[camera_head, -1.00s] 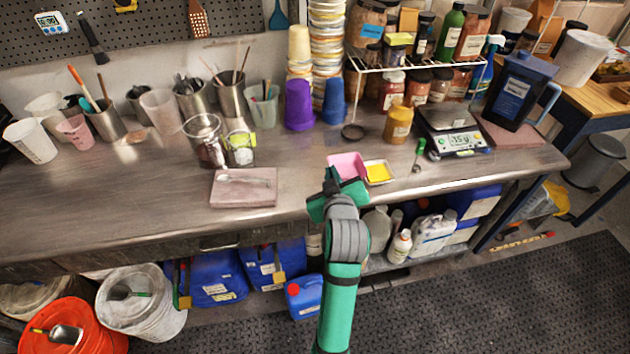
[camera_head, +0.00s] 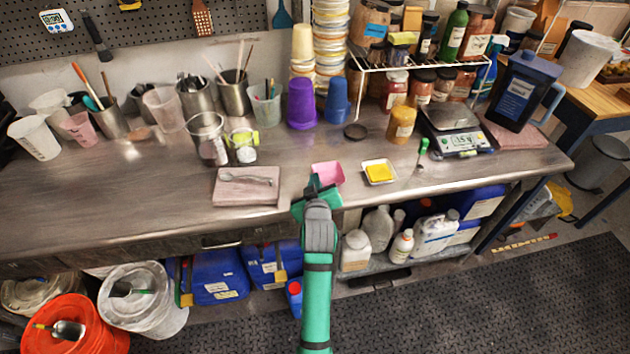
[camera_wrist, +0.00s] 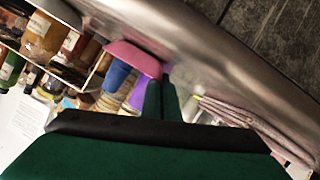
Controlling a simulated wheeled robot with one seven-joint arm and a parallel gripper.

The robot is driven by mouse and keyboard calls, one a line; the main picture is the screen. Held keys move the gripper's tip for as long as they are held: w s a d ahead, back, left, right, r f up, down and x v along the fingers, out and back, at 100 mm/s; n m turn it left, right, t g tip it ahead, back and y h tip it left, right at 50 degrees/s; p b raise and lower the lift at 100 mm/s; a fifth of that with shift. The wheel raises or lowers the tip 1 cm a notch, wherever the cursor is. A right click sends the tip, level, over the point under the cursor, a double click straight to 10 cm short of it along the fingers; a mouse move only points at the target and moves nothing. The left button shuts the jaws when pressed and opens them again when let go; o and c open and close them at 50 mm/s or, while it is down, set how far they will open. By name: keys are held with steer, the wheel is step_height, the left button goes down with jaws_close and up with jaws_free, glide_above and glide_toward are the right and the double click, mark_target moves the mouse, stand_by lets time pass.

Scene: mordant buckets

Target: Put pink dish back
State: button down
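The pink dish (camera_head: 328,172) is a small shallow square dish near the front edge of the steel bench, left of the white dish with yellow contents (camera_head: 379,172). A gap shows between the two. My gripper (camera_head: 312,186) is at the pink dish's near left side, its fingers close together at the rim, and appears shut on it. In the wrist view, the pink dish (camera_wrist: 132,57) meets the tips of the dark green fingers (camera_wrist: 163,82). I cannot tell whether the dish touches the bench or is slightly raised.
A pink slab (camera_head: 246,187) with a spoon lies to the left. A scale (camera_head: 460,140), an amber jar (camera_head: 401,123) and a green-capped dropper (camera_head: 422,155) stand right. Purple cups (camera_head: 301,103) and blue cups (camera_head: 337,101) stand behind.

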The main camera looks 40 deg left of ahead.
steer(key=shift+f, duration=0.15)
steer(key=c, duration=2)
jaws_free()
steer(key=shift+c, duration=0.2)
steer(key=shift+r, duration=0.2)
steer(key=v, duration=1.2)
steer(key=s+d+f+m+t+h, duration=0.2)
steer(key=s+d+f+m, duration=0.3)
steer(key=d, duration=0.4)
steer(key=s+d+f+m+t+h, duration=0.1)
steer(key=s+d+f+m+h, duration=0.1)
steer(key=s+d+f, duration=0.5)
steer(key=s+d+r+m+t+h, duration=0.1)
steer(key=s+d+r+m+h, duration=0.2)
steer(key=s+d, duration=1.3)
steer(key=m+h, duration=0.1)
steer(key=m, duration=0.2)
steer(key=shift+t+h, duration=0.4)
